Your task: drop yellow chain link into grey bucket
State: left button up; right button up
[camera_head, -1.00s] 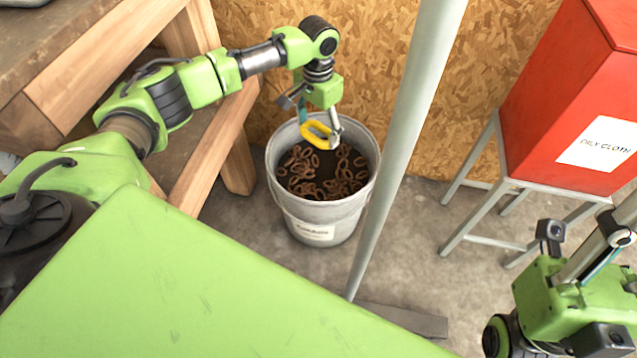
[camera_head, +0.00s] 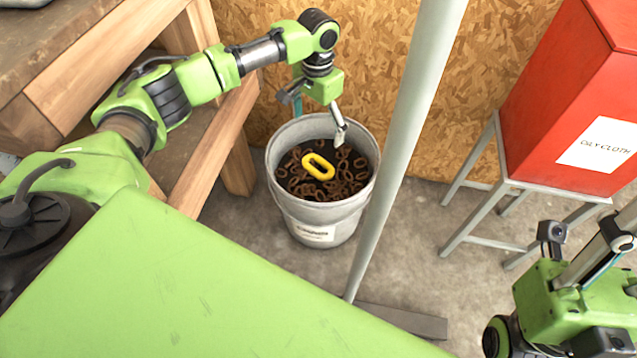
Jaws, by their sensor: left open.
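The yellow chain link (camera_head: 318,167) is inside the grey bucket (camera_head: 322,213), over several rusty brown links. I cannot tell whether it is resting on them or still falling. The bucket stands upright on the floor and has a white label on its front. My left gripper (camera_head: 318,120) is open and empty above the bucket's back rim, with its fingers spread and apart from the yellow link. My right gripper (camera_head: 583,240) is at the lower right, far from the bucket. A grey bar shows between its fingers, and its grip is unclear.
A grey pole (camera_head: 400,140) rises just right of the bucket from a flat foot (camera_head: 405,320). A wooden bench (camera_head: 120,60) stands at the left. A red bin (camera_head: 570,90) labelled for oily cloth sits on a metal stand (camera_head: 470,190). A chipboard wall is behind.

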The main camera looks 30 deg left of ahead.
pick_arm(q)
notch_tip(320, 180, up, 10)
jog(key=shift+r, duration=0.2)
dwell(0.5)
